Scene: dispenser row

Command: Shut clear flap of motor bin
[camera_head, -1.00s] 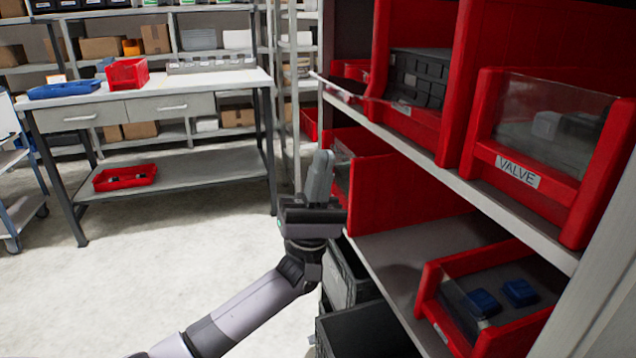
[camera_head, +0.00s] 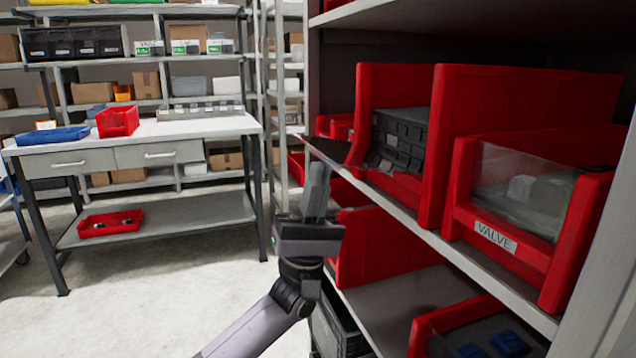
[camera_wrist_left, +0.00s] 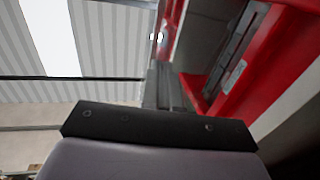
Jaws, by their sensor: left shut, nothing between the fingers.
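A red bin (camera_head: 397,183) holding a dark grey ribbed block (camera_head: 398,140) stands on the upper shelf. I cannot read a motor label on it. A thin flap (camera_head: 327,150) sticks out at its front, past the shelf edge, and looks dark from here. My left gripper (camera_head: 316,190) is shut and empty, pointing up, just below and in front of this flap; I cannot tell whether they touch. In the left wrist view, the gripper fingers (camera_wrist_left: 165,88) stand beside a red bin wall (camera_wrist_left: 232,85). My right gripper is not in view.
To the right, a red bin labelled VALVE (camera_head: 495,236) has its clear front cover down. A lower shelf (camera_head: 385,298) holds more red bins, one with blue items (camera_head: 508,341). A workbench (camera_head: 190,128) stands at the back left. The floor (camera_head: 170,300) is open.

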